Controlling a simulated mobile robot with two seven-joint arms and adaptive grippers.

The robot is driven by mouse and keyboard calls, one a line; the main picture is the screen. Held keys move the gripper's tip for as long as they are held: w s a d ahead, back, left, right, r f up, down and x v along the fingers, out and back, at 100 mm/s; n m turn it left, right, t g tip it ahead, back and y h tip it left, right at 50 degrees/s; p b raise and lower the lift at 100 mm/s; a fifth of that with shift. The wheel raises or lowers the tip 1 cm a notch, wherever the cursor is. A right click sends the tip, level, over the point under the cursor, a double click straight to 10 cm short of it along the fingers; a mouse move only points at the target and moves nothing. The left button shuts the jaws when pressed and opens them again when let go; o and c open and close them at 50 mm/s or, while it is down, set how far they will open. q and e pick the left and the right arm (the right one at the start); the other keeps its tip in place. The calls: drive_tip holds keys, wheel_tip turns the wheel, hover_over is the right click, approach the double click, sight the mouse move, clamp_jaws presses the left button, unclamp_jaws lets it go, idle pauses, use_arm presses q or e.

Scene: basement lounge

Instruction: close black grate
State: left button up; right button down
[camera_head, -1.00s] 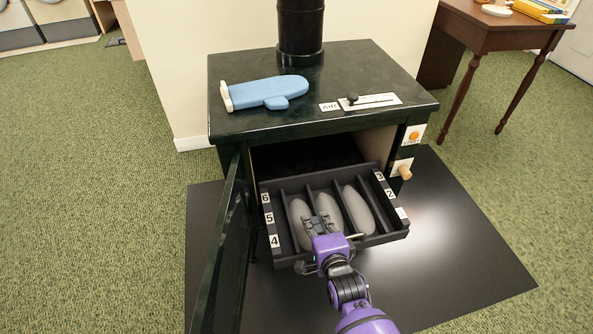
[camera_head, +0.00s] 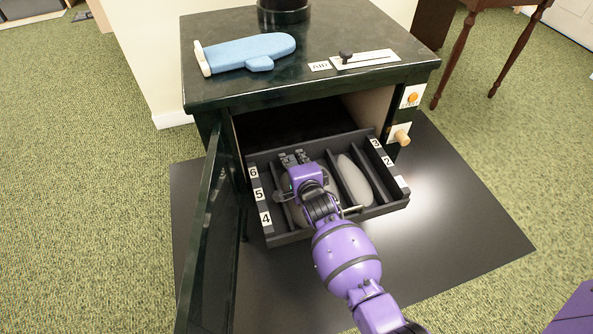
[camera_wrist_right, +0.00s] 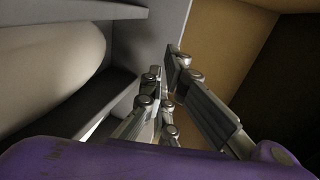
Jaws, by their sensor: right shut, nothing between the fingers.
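The black grate (camera_head: 285,236) is a slotted tray with numbered labels, pulled out of the front of the dark green stove (camera_head: 215,105). Pale rounded logs (camera_head: 354,180) lie in its slots. My right gripper (camera_head: 294,157) is over the grate's left-middle part, with its fingers pointing towards the stove opening (camera_head: 280,125). It is shut and empty. The right wrist view shows its fingers (camera_wrist_right: 165,70) close beside a grate wall and a pale log (camera_wrist_right: 50,65). My right arm hides part of the grate's front. My left gripper is out of view.
The stove door (camera_head: 203,240) stands open on the left. A blue oven mitt (camera_head: 250,50) and an air slider (camera_head: 365,60) are on the stove top. A wooden knob (camera_head: 401,137) sticks out at the right. A black floor mat (camera_head: 450,230) lies below.

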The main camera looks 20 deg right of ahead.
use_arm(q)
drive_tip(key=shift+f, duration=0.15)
use_arm(e)
drive_tip(key=shift+w, duration=0.45)
